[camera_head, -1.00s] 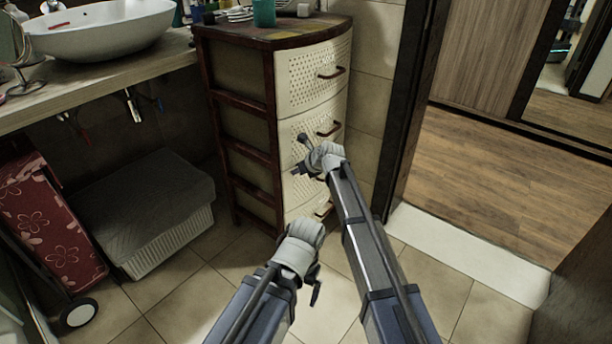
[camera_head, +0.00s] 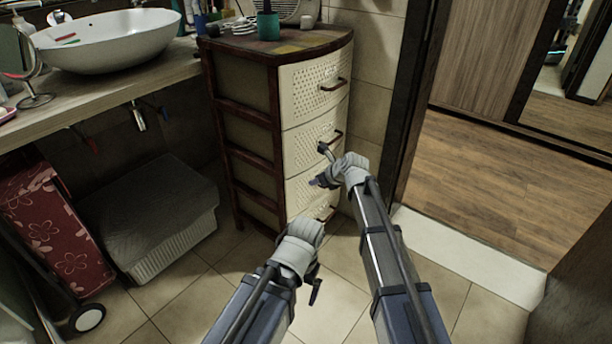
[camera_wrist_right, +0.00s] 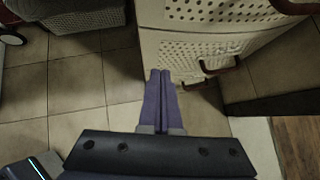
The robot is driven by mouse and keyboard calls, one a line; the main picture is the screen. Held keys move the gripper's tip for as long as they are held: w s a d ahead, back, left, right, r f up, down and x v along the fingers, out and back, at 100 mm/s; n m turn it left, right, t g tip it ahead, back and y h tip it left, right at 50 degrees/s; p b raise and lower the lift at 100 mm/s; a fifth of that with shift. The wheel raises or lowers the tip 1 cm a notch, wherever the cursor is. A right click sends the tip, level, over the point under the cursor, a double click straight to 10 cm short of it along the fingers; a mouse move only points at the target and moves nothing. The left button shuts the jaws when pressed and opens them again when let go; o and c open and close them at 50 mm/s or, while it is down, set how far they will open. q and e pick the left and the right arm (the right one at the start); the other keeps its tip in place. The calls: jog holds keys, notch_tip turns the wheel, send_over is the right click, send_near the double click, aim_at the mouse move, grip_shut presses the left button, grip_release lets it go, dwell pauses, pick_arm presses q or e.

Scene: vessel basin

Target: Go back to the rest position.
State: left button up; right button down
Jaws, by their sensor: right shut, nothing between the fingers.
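My right gripper (camera_head: 317,182) is in front of the cream drawer fronts in the head view. In the right wrist view, the two purple fingers of this gripper (camera_wrist_right: 158,75) lie together, shut, with nothing between them. They point toward the lower drawers and floor, and I cannot tell the exact gap to the drawers. My left gripper (camera_head: 315,287) is lower, above the tiled floor in the head view. It is seen from behind, and its fingers are too small and partly hidden to tell whether they are open.
A drawer cabinet (camera_head: 246,113) with cream fronts (camera_head: 312,93) stands ahead, its drawers looking closed. A counter (camera_head: 105,88) with a white basin (camera_head: 105,45) is left. Below are a grey-covered basket (camera_head: 155,205) and a red floral trolley bag (camera_head: 50,225). A doorway opens right onto wooden floor (camera_head: 490,190).

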jog(key=shift+p+v, duration=1)
jog(key=shift+v, duration=1.15)
jog(key=shift+f, duration=0.15)
jog(key=s+d+f+n+g+h, duration=0.3)
jog(key=s+d+n, duration=0.6)
jog(key=s+n, duration=0.45)
jog(key=s+d+f+n+g+h, duration=0.3)
jog(key=s+d+n, duration=0.6)
jog(key=s+n, duration=0.45)
jog(key=s+a+n+h, duration=0.1)
jog(key=s+a+n, duration=0.35)
jog(key=a, duration=0.55)
notch_tip(320, 180, up, 35)
jog(key=s+p, duration=0.1)
jog(key=p, duration=3.3)
jog(key=shift+a+f+g+p, duration=0.2)
jog(key=shift+a+g+p, duration=0.15)
jog(key=shift+g+p, duration=0.05)
jog(key=shift+s, duration=0.1)
